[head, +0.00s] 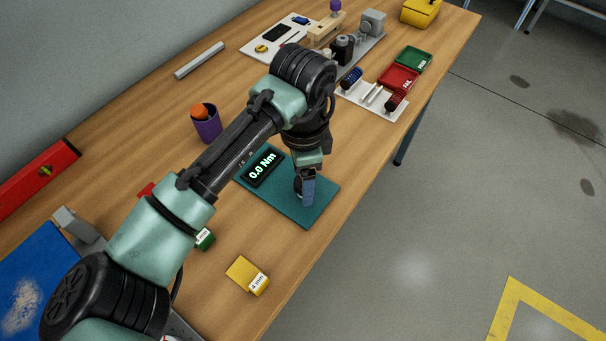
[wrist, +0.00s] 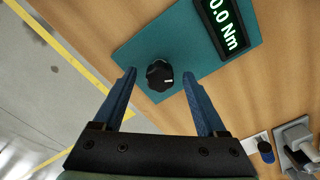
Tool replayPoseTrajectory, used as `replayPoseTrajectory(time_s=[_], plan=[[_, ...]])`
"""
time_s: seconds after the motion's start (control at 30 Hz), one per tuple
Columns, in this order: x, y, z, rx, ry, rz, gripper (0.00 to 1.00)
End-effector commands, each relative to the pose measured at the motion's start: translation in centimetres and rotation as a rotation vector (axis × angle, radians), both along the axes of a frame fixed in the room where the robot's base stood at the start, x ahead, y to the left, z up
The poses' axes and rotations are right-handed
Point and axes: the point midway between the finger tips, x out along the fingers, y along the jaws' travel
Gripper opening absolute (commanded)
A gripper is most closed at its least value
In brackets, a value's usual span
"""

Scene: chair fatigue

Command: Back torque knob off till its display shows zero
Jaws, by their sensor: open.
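The torque display (head: 262,167) reads 0.0 Nm in green digits on a black panel; it also shows in the wrist view (wrist: 224,24). It sits on a teal plate (head: 312,214) on the table. The black torque knob (wrist: 159,74) stands on the same plate (wrist: 140,50), beside the display. In the head view my gripper mostly hides the knob. My gripper (head: 307,196) is over the plate at the knob. In the wrist view its blue fingers (wrist: 160,82) are apart, one on either side of the knob, with visible gaps and nothing held.
A yellow 4 mm block (head: 246,275) lies near the table's front edge. A purple cup (head: 207,124) with an orange ball stands behind my arm. Red (head: 398,78) and green (head: 413,60) trays and a white rack (head: 372,98) are further back. Bare wood lies around the plate.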

Motion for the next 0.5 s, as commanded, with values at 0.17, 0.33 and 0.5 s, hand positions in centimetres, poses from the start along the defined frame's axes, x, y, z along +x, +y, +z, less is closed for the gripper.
replayPoseTrajectory(time_s=[0.17,0.33,0.5], plan=[[0.1,-0.1,2.0,-0.001,-0.003,-0.001,0.74],[0.1,-0.1,5.8,-0.001,-0.004,-0.002,0.74],[0.1,-0.1,9.4,0.001,-0.003,-0.001,0.74]])
